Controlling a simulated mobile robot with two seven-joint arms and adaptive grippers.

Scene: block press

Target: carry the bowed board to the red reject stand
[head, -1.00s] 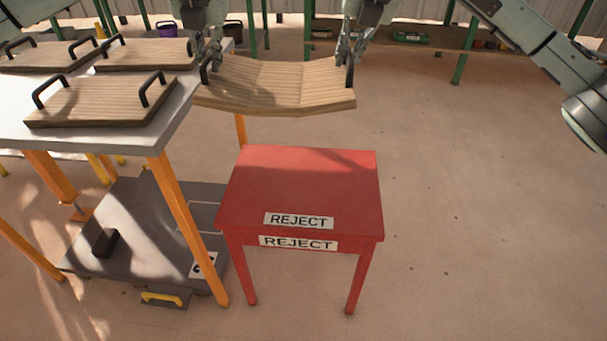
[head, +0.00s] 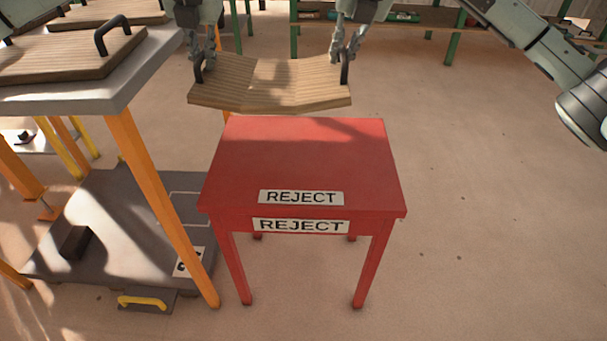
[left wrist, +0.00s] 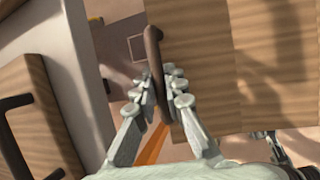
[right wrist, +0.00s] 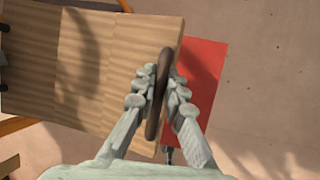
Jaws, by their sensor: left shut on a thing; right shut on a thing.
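The bowed board (head: 270,85) is wooden, sags in the middle and has a dark handle at each end. It hangs in the air at the far side of the red reject stand (head: 298,152). My left gripper (head: 203,66) is shut on the board's left handle, which also shows in the left wrist view (left wrist: 155,75). My right gripper (head: 344,60) is shut on the right handle, seen in the right wrist view (right wrist: 158,95). The stand's top is bare and carries REJECT labels on its top and front edge. Part of the stand shows beyond the board in the right wrist view (right wrist: 203,75).
A light table (head: 135,85) with orange legs stands at the left and holds other handled boards (head: 70,52). A grey low platform (head: 120,230) with a yellow handle lies below it. The floor to the right is clear. Green-framed benches stand at the back.

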